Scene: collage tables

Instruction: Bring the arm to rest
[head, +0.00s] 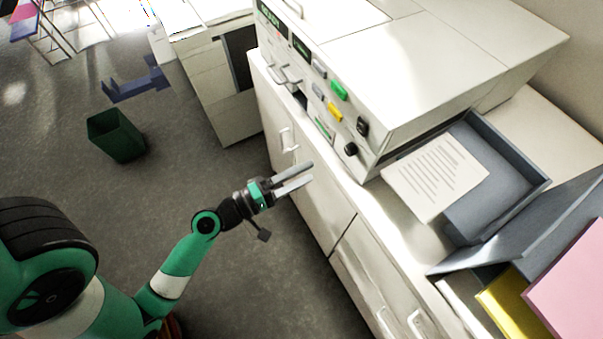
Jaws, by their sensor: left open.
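My left arm comes in from the lower left of the head view, green with white and black parts. Its gripper (297,178) is open, with two grey fingers apart and nothing between them. The fingers point right, and in the picture they overlap the front of the white cabinet (318,205); I cannot tell how far from it they are. My right gripper is not in view.
A white machine (430,60) with coloured buttons stands on the cabinet. A grey tray (497,205) beside it holds a printed sheet (435,176). Pink and yellow sheets lie at lower right. A green bin (116,137) stands on the open grey floor.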

